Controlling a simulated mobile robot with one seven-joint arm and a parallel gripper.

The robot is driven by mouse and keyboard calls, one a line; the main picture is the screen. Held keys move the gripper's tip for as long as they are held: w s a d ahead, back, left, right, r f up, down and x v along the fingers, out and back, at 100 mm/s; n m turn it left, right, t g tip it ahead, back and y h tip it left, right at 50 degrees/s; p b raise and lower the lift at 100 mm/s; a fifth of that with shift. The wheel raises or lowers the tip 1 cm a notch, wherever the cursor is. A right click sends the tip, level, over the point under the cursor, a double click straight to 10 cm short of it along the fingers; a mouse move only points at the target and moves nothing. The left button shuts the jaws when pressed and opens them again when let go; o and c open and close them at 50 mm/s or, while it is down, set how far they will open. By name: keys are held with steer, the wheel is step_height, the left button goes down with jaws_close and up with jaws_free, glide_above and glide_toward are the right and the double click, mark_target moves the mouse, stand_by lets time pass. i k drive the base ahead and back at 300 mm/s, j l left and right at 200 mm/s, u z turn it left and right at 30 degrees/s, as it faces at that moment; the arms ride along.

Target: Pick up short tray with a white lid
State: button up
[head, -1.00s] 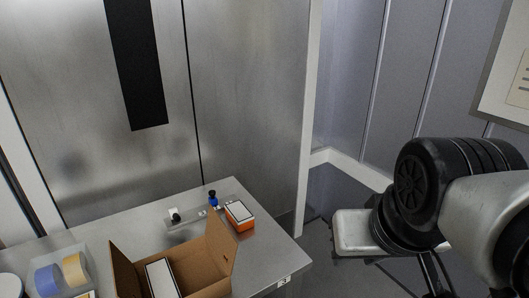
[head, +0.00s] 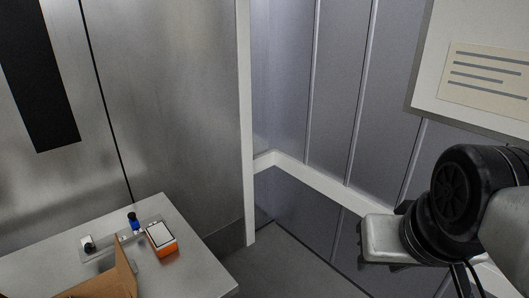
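A small low orange box with a white top (head: 161,237) sits on the metal table near its right end. It is the only white-topped, tray-like thing I see now, and I cannot tell for sure that it is the short tray with a white lid. Black and pale grey links of my arm fill the lower right, well to the right of the table and apart from the box. My gripper's fingers do not show.
The metal table (head: 200,268) is at lower left. An open cardboard box (head: 118,280) is cut off by the bottom edge. A small blue-topped item (head: 134,222) and a small white-and-black item (head: 89,243) stand behind. Open floor (head: 285,270) lies right of the table.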

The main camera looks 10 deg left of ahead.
mark_target(163, 240)
steer(key=i+l+z, duration=0.6)
steer(key=i+l, duration=0.15)
steer(key=i+u, duration=0.2)
steer(key=u, duration=0.2)
steer(key=i+u, duration=0.2)
steer(key=u, duration=0.2)
steer(key=i+u, duration=0.15)
steer(key=u, duration=0.25)
steer(key=i+l+u, duration=0.1)
steer(key=u, duration=0.3)
steer(key=i+u, duration=0.2)
steer(key=u, duration=0.2)
steer(key=i+u, duration=0.15)
steer(key=u, duration=0.3)
steer(key=i+l+u, duration=0.15)
steer(key=u, duration=0.25)
steer(key=i+l+u, duration=0.15)
steer(key=u, duration=0.25)
steer(key=i+l+u, duration=0.2)
steer(key=u, duration=0.15)
steer(key=i+l+u, duration=0.1)
steer(key=l+u, duration=0.25)
steer(key=i+l+u, duration=0.1)
steer(key=l+u, duration=0.25)
steer(key=i+l+u, duration=0.1)
steer(key=l+u, duration=0.15)
steer(key=l, duration=0.35)
